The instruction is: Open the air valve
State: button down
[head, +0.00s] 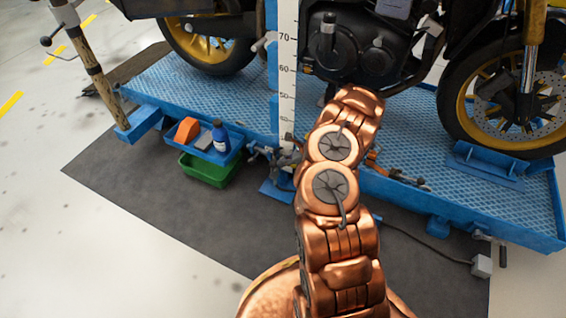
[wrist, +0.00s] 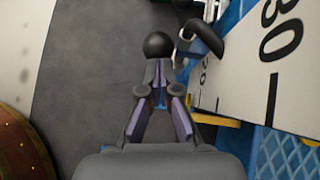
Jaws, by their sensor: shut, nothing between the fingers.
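My gripper (wrist: 160,88) is shut and empty in the wrist view, with its fingertips together. A black ball-shaped knob (wrist: 159,45) shows just beyond the fingertips. It looks very near them, but I cannot tell whether they touch. A dark curved handle (wrist: 204,38) stands to its right, beside the white scale. Either part may belong to the air valve; I cannot tell which. In the head view my arm reaches to the platform's front edge by the scale, and small grey fittings there (head: 262,152) are partly hidden and too small to separate.
The white numbered scale (head: 287,70) stands upright close to my gripper. The blue platform (head: 400,185) carries a motorcycle (head: 365,45). A blue tray (head: 190,133) with a bottle sits above a green bin (head: 205,170) at left. Dark mat (head: 150,195) in front is mostly clear.

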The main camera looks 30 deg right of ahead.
jog(key=s+d+f+p+v, duration=0.1)
jog(key=p+v, duration=0.4)
jog(key=v, duration=0.8)
notch_tip(320, 180, down, 9)
jog(key=n+t+y+b, duration=0.55)
jog(key=n+b, duration=0.25)
jog(key=n, duration=1)
jog(key=r+b+x, duration=0.1)
jog(key=b+x, duration=0.2)
jog(key=x, duration=0.7)
jog(key=shift+w+f, duration=0.3)
jog(key=shift+a+t, duration=0.1)
jog(key=shift+t, duration=0.15)
